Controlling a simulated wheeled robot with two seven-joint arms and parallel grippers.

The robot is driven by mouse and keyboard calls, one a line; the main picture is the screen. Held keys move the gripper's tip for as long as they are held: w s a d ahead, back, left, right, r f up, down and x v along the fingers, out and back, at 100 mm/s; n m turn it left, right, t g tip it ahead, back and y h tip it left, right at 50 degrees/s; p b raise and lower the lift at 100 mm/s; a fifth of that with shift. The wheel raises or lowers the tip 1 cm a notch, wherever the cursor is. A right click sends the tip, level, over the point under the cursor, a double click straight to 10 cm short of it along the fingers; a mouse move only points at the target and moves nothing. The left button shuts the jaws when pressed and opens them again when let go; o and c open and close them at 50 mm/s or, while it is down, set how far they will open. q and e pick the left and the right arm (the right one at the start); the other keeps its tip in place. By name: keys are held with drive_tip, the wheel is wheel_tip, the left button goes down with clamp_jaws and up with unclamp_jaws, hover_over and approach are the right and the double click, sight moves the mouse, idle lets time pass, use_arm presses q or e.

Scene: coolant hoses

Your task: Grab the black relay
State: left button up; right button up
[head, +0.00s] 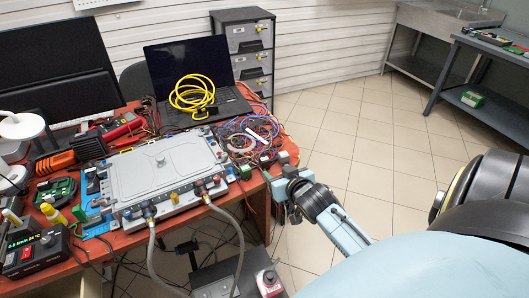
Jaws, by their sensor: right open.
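I cannot clearly pick out the black relay. My right gripper (274,175) is open at the bench's right edge, close beside that block. Its arm comes in from the lower right. I see nothing held between its fingers. My left gripper is not in view.
A grey lidded case (165,168) with two hoses (152,250) fills the middle of the bench. A laptop (190,68) with a coiled yellow cable (193,95) stands behind. Coloured wires (245,135) crowd the right side. Tiled floor (370,150) is clear at the right.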

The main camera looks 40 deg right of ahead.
sight(263, 157)
drive_tip(key=w, duration=0.1)
drive_tip(key=w+d+b, duration=0.1)
drive_tip(key=w, duration=0.1)
drive_tip(key=shift+w+d+f, duration=0.25)
drive_tip(key=shift+d+f, duration=0.05)
drive_tip(key=shift+f, duration=0.05)
drive_tip(key=x, duration=0.1)
drive_tip(key=b+x, duration=0.1)
drive_tip(key=x, duration=0.1)
drive_tip(key=shift+w+a, duration=0.1)
drive_tip(key=shift+w, duration=0.3)
drive_tip(key=shift+w+f, duration=0.15)
drive_tip(key=shift+w, duration=0.05)
drive_tip(key=x, duration=0.1)
drive_tip(key=b+x, duration=0.2)
drive_tip(key=x, duration=0.1)
drive_tip(key=shift+w+r, duration=0.15)
drive_tip(key=shift+r, duration=0.1)
drive_tip(key=shift+w+f, duration=0.15)
drive_tip(key=shift+w, duration=0.4)
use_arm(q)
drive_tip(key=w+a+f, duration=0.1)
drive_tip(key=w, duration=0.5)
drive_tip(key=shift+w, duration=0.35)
use_arm(e)
drive_tip(key=c, duration=1)
